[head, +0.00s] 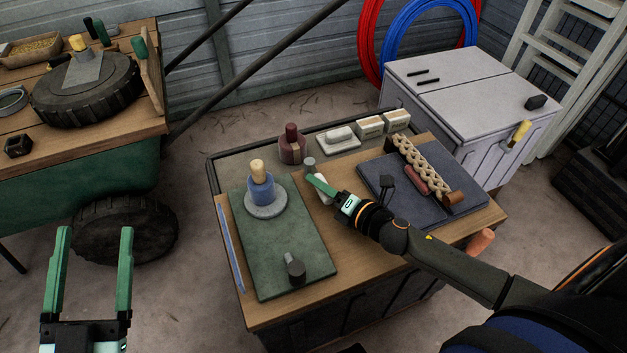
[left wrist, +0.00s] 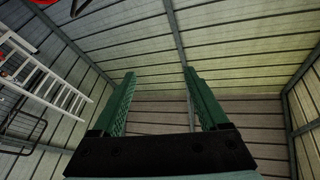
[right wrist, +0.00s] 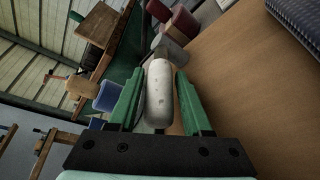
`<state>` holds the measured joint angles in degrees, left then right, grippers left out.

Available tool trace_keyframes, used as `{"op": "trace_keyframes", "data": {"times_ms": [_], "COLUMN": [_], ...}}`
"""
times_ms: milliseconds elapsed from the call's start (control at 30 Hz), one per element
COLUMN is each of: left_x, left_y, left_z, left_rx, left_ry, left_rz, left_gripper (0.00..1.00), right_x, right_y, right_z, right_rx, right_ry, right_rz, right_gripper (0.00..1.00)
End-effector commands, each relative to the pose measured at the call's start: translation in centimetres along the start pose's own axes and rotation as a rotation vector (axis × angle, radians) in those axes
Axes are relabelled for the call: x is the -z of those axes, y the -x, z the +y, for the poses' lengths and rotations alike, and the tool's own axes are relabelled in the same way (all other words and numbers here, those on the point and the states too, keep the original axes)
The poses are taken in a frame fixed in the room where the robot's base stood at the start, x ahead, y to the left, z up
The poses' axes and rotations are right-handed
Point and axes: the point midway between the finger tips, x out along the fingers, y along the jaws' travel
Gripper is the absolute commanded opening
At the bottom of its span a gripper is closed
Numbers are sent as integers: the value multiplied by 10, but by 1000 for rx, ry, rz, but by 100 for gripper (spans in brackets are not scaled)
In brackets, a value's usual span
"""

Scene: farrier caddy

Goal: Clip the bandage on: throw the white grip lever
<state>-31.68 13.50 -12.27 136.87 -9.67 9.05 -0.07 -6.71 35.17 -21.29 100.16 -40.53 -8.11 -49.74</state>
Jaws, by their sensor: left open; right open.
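The white grip lever (head: 323,195) stands on the wooden bench top between the green mat and the dark blue mat. In the right wrist view the white lever (right wrist: 158,92) is a rounded white bar lying between my fingers. My right gripper (head: 317,188) is open, with one finger on each side of it; firm contact cannot be told. A grey block (right wrist: 170,52) shows beyond the lever's far end. A blue roll (head: 260,189), perhaps the bandage, sits on a grey disc on the green mat. My left gripper (head: 94,236) is open and empty, away from the bench.
The green mat (head: 300,235) also carries a dark knob (head: 295,268). A dark red bottle (head: 292,148) and pale boxes (head: 370,126) stand along the back. A braided piece (head: 425,166) lies on the dark blue mat (head: 375,175). A green cart (head: 80,185) stands left.

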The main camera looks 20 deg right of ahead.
Motion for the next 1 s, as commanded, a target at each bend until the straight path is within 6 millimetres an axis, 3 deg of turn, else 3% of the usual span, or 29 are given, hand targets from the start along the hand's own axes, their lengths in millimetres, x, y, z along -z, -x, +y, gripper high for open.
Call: {"op": "trace_keyframes", "data": {"times_ms": [233,400,633,1000], "left_x": [17,28,28,25], "left_y": [0,0,0,0], "left_z": [0,-1,-1,-1], "left_rx": [-2,-5,-10,-10], "left_ry": [-22,-31,-35,-35], "left_rz": [76,110,113,103], "left_gripper": [77,77,77,77], "right_x": [0,0,0,0], "right_y": [-25,-29,-29,-29], "right_z": [0,0,0,0], "right_rx": [-1,0,0,0], "right_ry": [1,1,1,1], "right_rz": [-1,0,0,0], "right_gripper": [49,49,49,8]}}
